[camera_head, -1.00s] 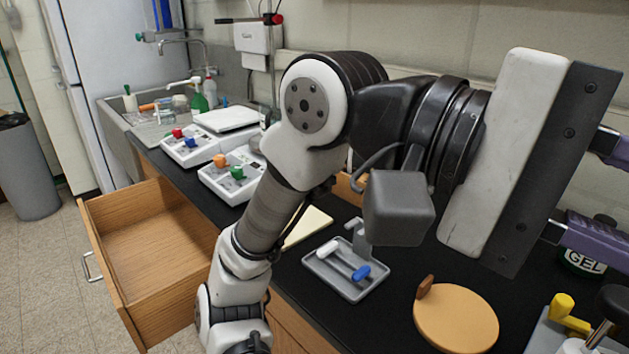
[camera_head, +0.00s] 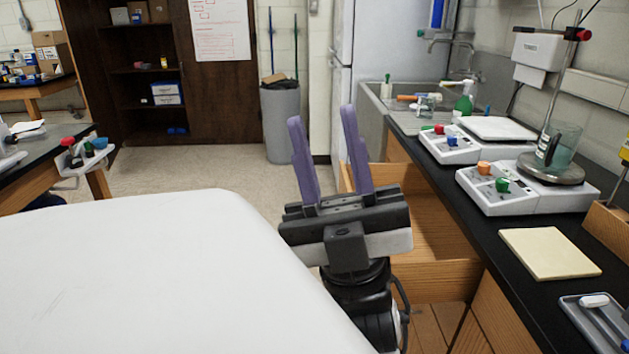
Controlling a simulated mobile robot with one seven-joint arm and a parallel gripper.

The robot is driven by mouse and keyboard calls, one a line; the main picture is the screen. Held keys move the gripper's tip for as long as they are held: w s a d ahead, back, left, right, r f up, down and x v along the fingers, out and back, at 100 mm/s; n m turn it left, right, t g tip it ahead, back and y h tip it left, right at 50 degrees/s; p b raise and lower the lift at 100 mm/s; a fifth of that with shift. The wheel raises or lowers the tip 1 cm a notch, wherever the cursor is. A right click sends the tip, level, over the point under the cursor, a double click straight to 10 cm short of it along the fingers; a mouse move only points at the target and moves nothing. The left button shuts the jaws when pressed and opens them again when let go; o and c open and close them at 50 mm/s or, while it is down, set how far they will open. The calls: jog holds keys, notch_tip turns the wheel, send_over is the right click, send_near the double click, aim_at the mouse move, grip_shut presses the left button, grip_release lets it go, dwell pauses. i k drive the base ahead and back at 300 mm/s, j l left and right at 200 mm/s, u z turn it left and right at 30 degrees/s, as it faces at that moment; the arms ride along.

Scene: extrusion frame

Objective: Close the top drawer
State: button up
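The wooden top drawer (camera_head: 440,278) stands pulled out from under the black counter on the right. Its near side wall and part of its inside show. My gripper (camera_head: 321,113) is in front of it in the picture, with two purple fingers pointing up and away from me. The fingers are apart with nothing between them, so it is open. My gripper hides much of the drawer's front and its handle. I cannot tell whether it touches the drawer.
The black counter (camera_head: 505,236) carries two white hotplates, a beaker, a pale pad (camera_head: 549,253) and a grey tray (camera_head: 603,318). A grey bin (camera_head: 281,125) stands at the back. The floor left of the drawer is clear. Another bench (camera_head: 35,150) is at far left.

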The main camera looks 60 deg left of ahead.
aim_at(442, 265)
jog(key=u, duration=1.35)
jog(key=i+l+u, duration=0.1)
jog(key=i+u, duration=0.15)
jog(key=i, duration=0.2)
jog(key=i+l+z, duration=0.1)
jog(key=i+l, duration=0.15)
jog(key=i, duration=0.05)
